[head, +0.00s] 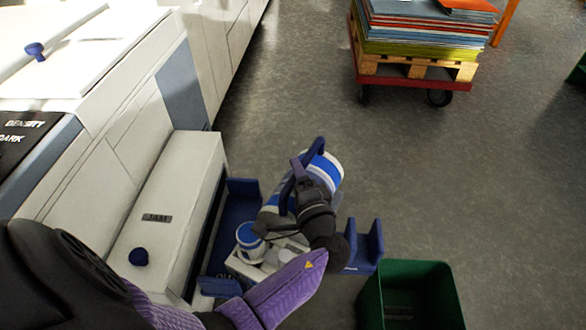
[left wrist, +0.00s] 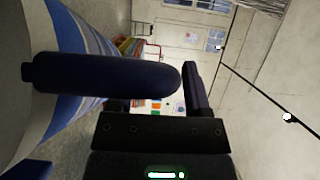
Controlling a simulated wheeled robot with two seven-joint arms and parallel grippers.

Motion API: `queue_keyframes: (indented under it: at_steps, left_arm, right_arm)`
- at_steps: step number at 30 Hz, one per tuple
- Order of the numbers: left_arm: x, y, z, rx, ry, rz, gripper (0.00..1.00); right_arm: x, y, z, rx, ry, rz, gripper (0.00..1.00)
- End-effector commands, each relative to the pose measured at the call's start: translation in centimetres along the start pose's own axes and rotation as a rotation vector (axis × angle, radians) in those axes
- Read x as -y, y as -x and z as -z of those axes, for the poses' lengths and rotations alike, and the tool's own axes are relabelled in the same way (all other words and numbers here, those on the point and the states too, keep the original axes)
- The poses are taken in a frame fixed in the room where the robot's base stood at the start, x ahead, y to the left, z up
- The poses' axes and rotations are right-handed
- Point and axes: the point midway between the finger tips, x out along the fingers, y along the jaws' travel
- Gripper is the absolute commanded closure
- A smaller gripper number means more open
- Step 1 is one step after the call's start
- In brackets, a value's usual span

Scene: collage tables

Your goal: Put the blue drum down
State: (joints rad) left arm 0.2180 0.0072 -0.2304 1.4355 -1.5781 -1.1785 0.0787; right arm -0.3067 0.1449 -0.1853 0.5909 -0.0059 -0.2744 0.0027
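The blue drum (head: 327,166) is white with blue bands and a dark blue handle. In the head view it is tilted above the dark blue rack, partly hidden by my left gripper (head: 302,178). My purple and black left arm reaches in from the bottom left. In the left wrist view the drum (left wrist: 75,55) fills the left side, and its dark handle (left wrist: 105,75) crosses in front of my left gripper (left wrist: 160,95). The fingers appear shut on the handle, though the contact is partly hidden. My right gripper is not in view.
Below is a dark blue rack (head: 368,247) with a small blue-and-white can (head: 250,240). A green bin (head: 448,293) stands to its right. A white machine (head: 165,205) lines the left. A red cart (head: 410,80) carries stacked sheets. Grey floor between is clear.

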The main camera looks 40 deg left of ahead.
Motion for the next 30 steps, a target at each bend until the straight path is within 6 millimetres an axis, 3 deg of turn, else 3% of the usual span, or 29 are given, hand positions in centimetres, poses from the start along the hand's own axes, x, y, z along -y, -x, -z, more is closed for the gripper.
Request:
queue_keyframes:
  at_steps: [1,8,30]
  left_arm:
    - [0.00,-0.02,-0.01,0.000,0.000,0.000,0.50]
    - [0.00,-0.04,-0.01,0.000,0.000,0.000,0.98]
    - [-0.01,-0.04,-0.01,0.000,0.000,0.000,1.00]
  right_arm:
    - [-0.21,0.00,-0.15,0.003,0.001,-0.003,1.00]
    - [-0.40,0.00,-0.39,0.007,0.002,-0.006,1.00]
    - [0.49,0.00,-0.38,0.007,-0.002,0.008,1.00]
